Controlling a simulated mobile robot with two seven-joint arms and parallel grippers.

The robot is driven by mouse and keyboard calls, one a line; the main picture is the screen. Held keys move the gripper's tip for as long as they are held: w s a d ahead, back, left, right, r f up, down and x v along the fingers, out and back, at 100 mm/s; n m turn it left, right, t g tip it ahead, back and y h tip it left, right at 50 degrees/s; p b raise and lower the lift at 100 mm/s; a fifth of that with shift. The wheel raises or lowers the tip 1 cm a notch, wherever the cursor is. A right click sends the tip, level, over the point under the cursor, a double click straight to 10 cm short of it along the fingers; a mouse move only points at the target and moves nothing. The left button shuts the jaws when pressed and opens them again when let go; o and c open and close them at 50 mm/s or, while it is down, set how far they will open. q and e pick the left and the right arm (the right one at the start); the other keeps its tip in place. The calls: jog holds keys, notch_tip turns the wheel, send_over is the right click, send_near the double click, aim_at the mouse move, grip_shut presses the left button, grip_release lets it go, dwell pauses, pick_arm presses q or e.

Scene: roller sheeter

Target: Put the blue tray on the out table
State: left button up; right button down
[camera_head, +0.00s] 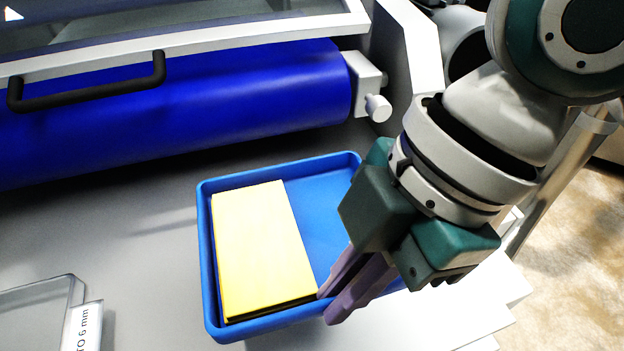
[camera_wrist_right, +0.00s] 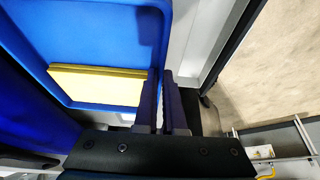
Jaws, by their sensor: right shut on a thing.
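The blue tray (camera_head: 208,270) lies on the grey surface in front of the blue roller in the head view. A yellow block or stack (camera_head: 258,245) lies in its left part, and the right part is bare. My right gripper (camera_head: 332,303) is at the tray's near right side, shut on its rim, with one finger inside and one outside. The right wrist view also shows the tray (camera_wrist_right: 100,30) with its rim running between the two fingers (camera_wrist_right: 162,85). My arm hides the tray's right corner. My left gripper is not in view. I cannot identify the out table.
The blue roller (camera_head: 200,95) and a black handle (camera_head: 90,82) on a pale-framed cover are behind the tray. Tan floor (camera_head: 575,235) shows at the right.

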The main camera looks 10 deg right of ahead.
notch_tip(320, 180, down, 6)
jog(key=shift+f+b, duration=0.2)
jog(key=shift+b, duration=0.1)
jog(key=shift+w+f+b, duration=0.1)
jog(key=shift+f+b, duration=0.25)
jog(key=shift+f, duration=1.6)
jog(key=shift+f, duration=0.1)
jog(key=c, duration=1)
grip_release()
